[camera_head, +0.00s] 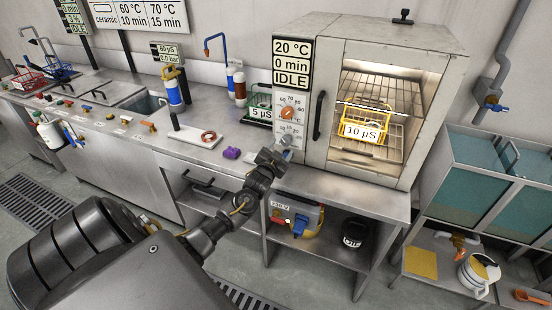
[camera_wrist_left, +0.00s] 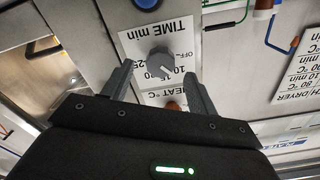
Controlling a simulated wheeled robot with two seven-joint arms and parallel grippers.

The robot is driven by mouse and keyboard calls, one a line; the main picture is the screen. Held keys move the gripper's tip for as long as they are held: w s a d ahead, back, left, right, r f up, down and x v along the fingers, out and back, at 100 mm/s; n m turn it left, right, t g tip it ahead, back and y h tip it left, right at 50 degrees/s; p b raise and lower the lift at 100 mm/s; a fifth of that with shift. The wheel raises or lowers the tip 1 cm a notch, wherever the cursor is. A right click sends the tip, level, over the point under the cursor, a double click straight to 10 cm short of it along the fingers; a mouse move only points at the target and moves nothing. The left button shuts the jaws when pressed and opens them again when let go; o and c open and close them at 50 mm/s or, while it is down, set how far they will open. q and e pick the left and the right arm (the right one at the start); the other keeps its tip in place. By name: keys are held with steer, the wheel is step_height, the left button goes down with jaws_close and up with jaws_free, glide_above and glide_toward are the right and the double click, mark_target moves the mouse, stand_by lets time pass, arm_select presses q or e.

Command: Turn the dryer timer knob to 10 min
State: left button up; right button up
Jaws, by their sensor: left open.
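The dryer (camera_head: 322,158) is a grey cabinet with a lit glass door; its display (camera_head: 292,64) reads 20 °C, 0 min, IDLE. On its panel, the orange heat knob (camera_head: 287,113) sits above the timer dial. The grey timer knob (camera_wrist_left: 161,60) shows in the wrist view, upside down, under "TIME min"; its exact pointer setting is hard to read. My left gripper (camera_head: 281,152) is at the lower panel, its fingers (camera_wrist_left: 159,73) open and spread to either side of the timer knob. Contact with it cannot be told. My right gripper is not in view.
The dryer door handle (camera_head: 319,115) stands out right of the panel. A yellow basket labelled 10 µS (camera_head: 364,124) is inside the dryer.

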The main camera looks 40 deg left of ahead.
arm_select(q)
steer(key=v, duration=0.6)
steer(key=shift+b, duration=0.3)
steer(key=shift+w, duration=0.1)
